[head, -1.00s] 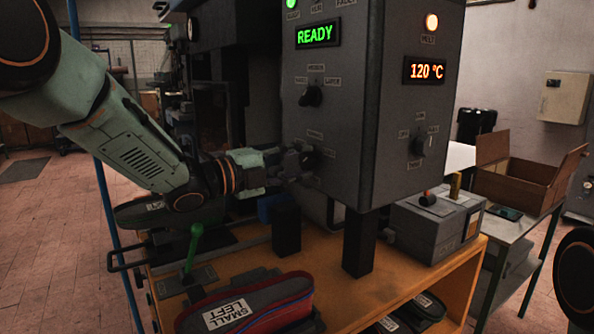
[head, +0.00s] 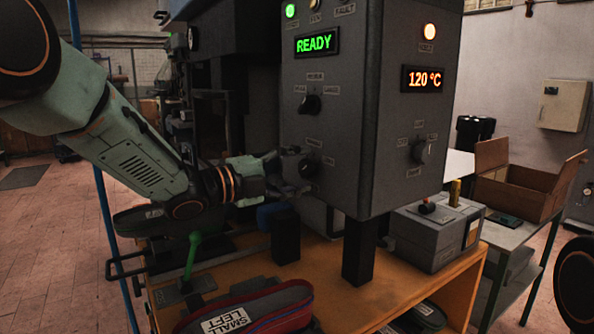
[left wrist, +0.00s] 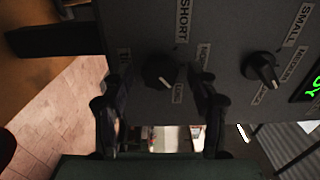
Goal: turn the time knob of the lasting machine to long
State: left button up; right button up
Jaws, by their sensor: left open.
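The time knob (head: 308,165) is the lower black knob on the front of the grey control box (head: 330,120). In the left wrist view the time knob (left wrist: 160,72) sits among the labels SHORT, NORMAL and LONG, and its pale mark appears to face the LONG label (left wrist: 178,93). My left gripper (head: 290,172) is open in front of this knob. In the left wrist view its fingers (left wrist: 158,105) stand apart, one on each side of the knob, with no clear contact. My right gripper is out of view.
The size knob (head: 310,104) is just above on the same face. Another knob (head: 420,150) is on the side face below the 120 °C display. A green lever (head: 192,252) and a SMALL LEFT shoe (head: 250,312) are below. A black post (head: 358,250) stands under the box.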

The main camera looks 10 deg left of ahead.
pick_arm(q)
jog(key=v, duration=1.2)
jog(key=shift+d, duration=0.1)
dwell(0.4)
